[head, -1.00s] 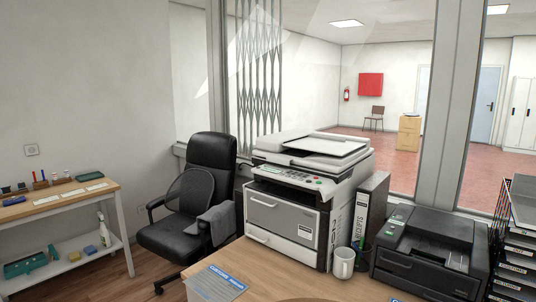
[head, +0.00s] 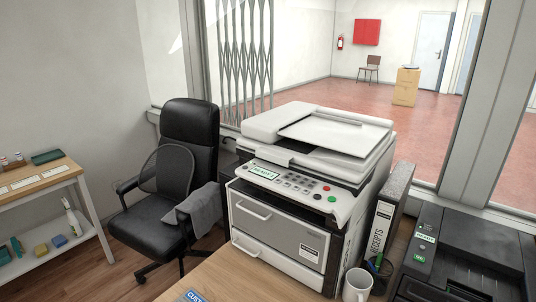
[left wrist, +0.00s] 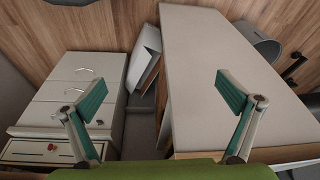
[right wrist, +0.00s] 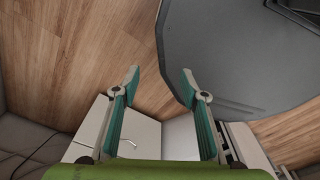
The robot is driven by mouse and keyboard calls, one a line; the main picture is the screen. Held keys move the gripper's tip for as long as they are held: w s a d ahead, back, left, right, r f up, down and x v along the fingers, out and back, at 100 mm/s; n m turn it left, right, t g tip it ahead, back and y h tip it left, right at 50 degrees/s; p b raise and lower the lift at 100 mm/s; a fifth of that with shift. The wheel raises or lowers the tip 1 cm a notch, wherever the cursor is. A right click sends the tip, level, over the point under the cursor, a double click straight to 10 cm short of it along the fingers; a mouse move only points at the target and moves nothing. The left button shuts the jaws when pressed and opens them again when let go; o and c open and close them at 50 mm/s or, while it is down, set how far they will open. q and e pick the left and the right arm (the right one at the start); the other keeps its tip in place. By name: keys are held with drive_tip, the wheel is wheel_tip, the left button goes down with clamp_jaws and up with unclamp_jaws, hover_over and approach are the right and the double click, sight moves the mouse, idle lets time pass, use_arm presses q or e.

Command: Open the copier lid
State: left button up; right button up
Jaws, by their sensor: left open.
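The white copier (head: 280,215) stands on the wooden counter (head: 205,275) in the head view. Its lid (head: 320,133) looks shut, with a flat feeder tray on top. The control panel (head: 290,185) with a lit green screen faces the front left. Neither gripper shows in the head view. My left gripper (left wrist: 162,92) is open and empty in the left wrist view, above a pale grey surface and a drawer unit. My right gripper (right wrist: 160,78) has its fingers apart with nothing between them, above wood floor and a dark grey rounded surface. The copier cannot be made out in the wrist views.
A receipts binder (head: 388,222) stands close to the copier's right side, with a white mug (head: 357,285) in front. A black printer (head: 465,260) is further right. An office chair (head: 180,195) with a grey cloth stands left of the copier. A glass partition is behind.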

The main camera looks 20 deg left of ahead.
use_arm(q)
wheel_tip(320, 180, up, 10)
drive_tip(key=w+f+p, duration=0.1)
drive_tip(key=w, duration=0.1)
drive_tip(key=m+t+h+p, duration=0.2)
drive_tip(key=t+h, duration=0.4)
drive_tip(key=t, duration=0.8)
approach(271, 159)
drive_tip(key=p+x, duration=0.2)
drive_tip(key=x, duration=0.5)
drive_tip(key=shift+w, duration=0.2)
drive_tip(key=shift+w+d, duration=0.25)
drive_tip(key=shift+w, duration=0.35)
use_arm(e)
drive_tip(key=shift+w+a+r, duration=0.1)
drive_tip(key=shift+w+r, duration=0.05)
drive_tip(key=shift+r, duration=0.75)
drive_tip(key=shift+w+r, duration=0.2)
drive_tip(key=shift+r, duration=0.75)
drive_tip(key=shift+w+a+r, duration=0.1)
drive_tip(key=shift+w+r, duration=0.05)
drive_tip(key=shift+r, duration=0.75)
